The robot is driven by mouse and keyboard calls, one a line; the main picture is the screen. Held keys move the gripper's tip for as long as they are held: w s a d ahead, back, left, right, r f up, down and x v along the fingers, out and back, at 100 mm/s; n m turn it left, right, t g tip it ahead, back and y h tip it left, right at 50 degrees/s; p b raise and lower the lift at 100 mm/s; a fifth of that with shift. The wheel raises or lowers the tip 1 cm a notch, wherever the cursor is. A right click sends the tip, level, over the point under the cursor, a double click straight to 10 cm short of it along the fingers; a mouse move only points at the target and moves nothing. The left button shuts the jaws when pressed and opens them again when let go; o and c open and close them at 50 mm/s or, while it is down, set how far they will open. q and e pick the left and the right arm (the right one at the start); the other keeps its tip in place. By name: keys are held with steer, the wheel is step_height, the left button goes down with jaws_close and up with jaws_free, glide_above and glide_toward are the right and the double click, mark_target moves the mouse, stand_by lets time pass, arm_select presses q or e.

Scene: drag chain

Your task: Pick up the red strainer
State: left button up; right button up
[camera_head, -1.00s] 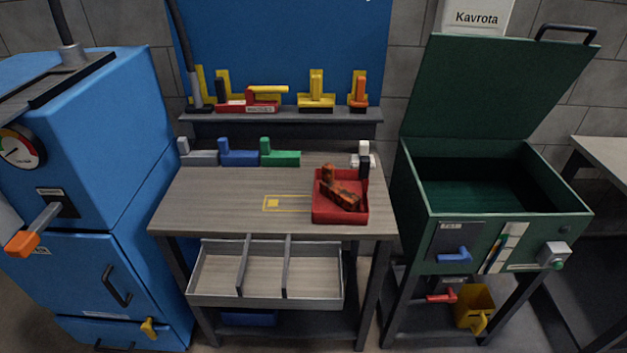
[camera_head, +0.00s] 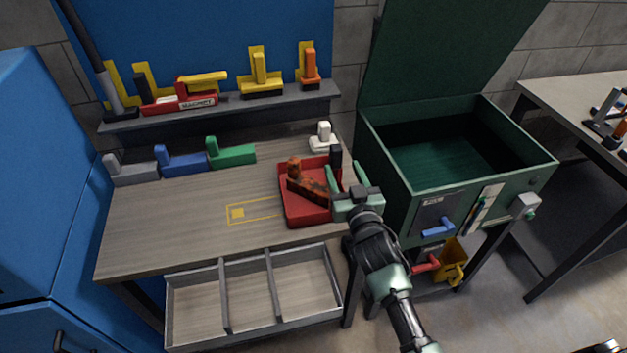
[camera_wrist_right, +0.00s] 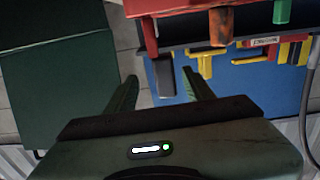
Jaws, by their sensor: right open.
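The red strainer (camera_head: 308,219) is a shallow red tray at the right end of the workbench. A rusty orange-brown part (camera_head: 309,187) lies in it, and an upright black handle (camera_head: 335,156) stands at its back right corner. My right gripper (camera_head: 347,178) is open at the strainer's right side, fingers pointing toward the back. In the right wrist view, the black handle (camera_wrist_right: 163,76) shows between the two fingertips, and the red edge (camera_wrist_right: 150,37) is above it. I cannot tell whether the fingers touch the strainer. My left gripper is not in view.
The green bin (camera_head: 400,190) with its lid raised stands close to the right of the bench. Grey, blue (camera_head: 184,163) and green (camera_head: 232,154) blocks line the bench's back left. A divided tray (camera_head: 250,300) sits below the front edge. The bench's left middle is clear.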

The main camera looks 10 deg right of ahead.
mark_target(337, 163)
steer(key=shift+w+a+r, duration=0.1)
steer(key=shift+w+r, duration=0.2)
steer(key=w, duration=0.3)
steer(key=w+p, duration=0.1)
steer(key=shift+w+a+f, duration=0.2)
steer(key=shift+w+f, duration=0.05)
steer(key=shift+f, duration=0.1)
steer(key=shift+w, duration=0.15)
jaws_close()
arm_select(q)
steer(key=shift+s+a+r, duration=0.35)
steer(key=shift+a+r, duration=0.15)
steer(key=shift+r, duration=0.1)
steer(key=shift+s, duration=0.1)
